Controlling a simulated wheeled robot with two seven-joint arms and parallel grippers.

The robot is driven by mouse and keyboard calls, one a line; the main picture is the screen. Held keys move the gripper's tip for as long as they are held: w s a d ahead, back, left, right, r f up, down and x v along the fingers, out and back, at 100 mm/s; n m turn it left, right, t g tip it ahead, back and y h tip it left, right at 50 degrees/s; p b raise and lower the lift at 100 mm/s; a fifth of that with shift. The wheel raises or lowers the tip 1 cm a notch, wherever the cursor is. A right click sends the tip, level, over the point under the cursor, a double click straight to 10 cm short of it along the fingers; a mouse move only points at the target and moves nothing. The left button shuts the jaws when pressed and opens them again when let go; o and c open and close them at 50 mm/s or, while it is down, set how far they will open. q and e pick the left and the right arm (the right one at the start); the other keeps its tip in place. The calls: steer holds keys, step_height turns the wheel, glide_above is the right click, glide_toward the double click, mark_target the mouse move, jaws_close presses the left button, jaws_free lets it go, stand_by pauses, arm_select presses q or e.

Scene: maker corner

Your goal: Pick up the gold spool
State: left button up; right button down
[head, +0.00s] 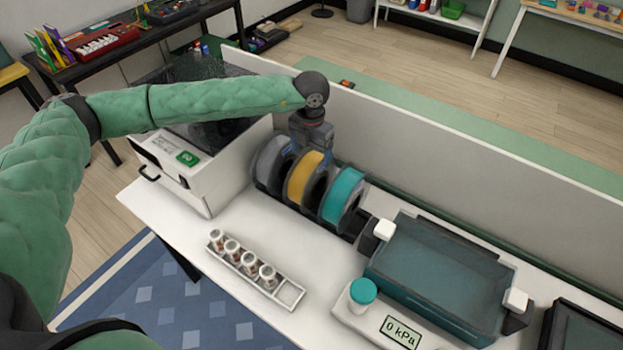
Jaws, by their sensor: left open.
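The gold spool (303,177) stands upright in a row on the white table, between a grey spool (271,162) on its left and a teal spool (343,194) on its right. My left arm reaches in from the left, and its wrist is above the row. My left gripper (311,146) points down just above and behind the top of the gold spool. It is open. Its fingertips are small and partly hidden, so I cannot tell if they touch the spool. My right gripper is out of view.
A white boxy machine (203,190) stands left of the spools. A rack of small jars (243,258) lies in front. A teal-lidded device (436,275) with a gauge stands to the right. A low white partition (430,150) runs behind. Bare table lies between spools and rack.

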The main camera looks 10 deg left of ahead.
arm_select(q)
step_height(320, 180, down, 2)
steer(key=shift+d+f, duration=0.15)
steer(key=shift+f, duration=0.25)
steer(key=shift+c, duration=1.4)
steer(key=c, duration=1.1)
jaws_close()
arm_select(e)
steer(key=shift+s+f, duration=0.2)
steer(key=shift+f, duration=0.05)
